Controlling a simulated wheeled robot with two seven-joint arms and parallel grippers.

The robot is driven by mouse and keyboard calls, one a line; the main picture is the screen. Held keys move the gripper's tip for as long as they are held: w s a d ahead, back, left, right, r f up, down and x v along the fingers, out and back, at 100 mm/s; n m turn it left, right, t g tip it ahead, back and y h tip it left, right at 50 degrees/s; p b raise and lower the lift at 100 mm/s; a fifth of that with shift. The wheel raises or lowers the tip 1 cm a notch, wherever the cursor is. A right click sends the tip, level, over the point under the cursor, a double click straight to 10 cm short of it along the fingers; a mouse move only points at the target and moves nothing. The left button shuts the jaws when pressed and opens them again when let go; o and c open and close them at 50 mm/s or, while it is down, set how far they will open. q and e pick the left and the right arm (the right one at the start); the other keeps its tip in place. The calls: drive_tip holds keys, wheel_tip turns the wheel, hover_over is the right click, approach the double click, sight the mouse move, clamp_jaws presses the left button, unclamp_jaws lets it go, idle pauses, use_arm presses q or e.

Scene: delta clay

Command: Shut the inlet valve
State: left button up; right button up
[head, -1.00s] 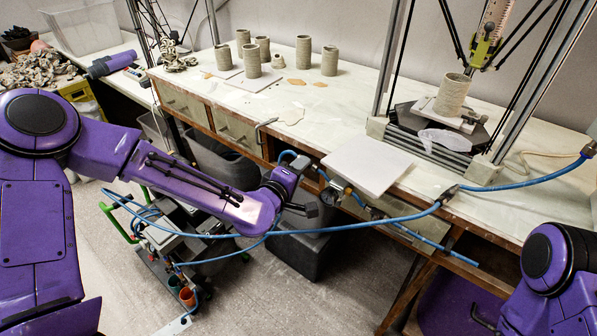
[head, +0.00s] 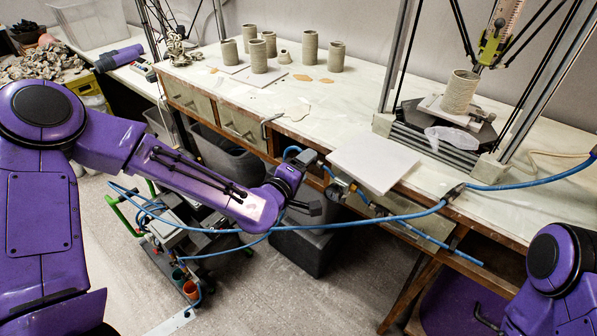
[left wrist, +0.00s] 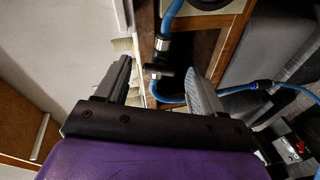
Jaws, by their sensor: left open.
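The inlet valve appears to be the dark fitting with a black T-shaped handle (left wrist: 158,70) on the blue hose line in the left wrist view. Its metal collar (left wrist: 162,45) shows just above the handle. My left gripper (left wrist: 165,80) is open, with one finger on each side of the handle in the picture; contact cannot be told. My right gripper is out of view.
A blue hose (head: 400,216) crosses in front of the bench (head: 300,128). A white board (head: 374,162) overhangs its edge near the gauge. Clay cylinders (head: 309,47) stand on top, and a delta printer holds another clay pot (head: 460,92). A cart (head: 180,240) stands below.

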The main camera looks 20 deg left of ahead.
use_arm(q)
drive_tip(key=p+v, duration=0.8)
drive_tip(key=v, duration=0.2)
drive_tip(key=shift+s, duration=0.1)
idle(0.3)
drive_tip(key=s+a+f+m+g+y, duration=0.3)
drive_tip(key=s+f+g, duration=0.35)
drive_tip(key=f, duration=0.65)
drive_tip(key=s+a+f+m+g+y, duration=0.1)
drive_tip(key=s+a+f, duration=0.3)
drive_tip(key=s, duration=0.5)
drive_tip(key=s+a+f+m+g+y, duration=0.2)
drive_tip(key=s+a+f+g, duration=0.2)
drive_tip(key=s+f, duration=0.3)
drive_tip(key=s, duration=0.3)
drive_tip(key=shift+a+m, duration=0.4)
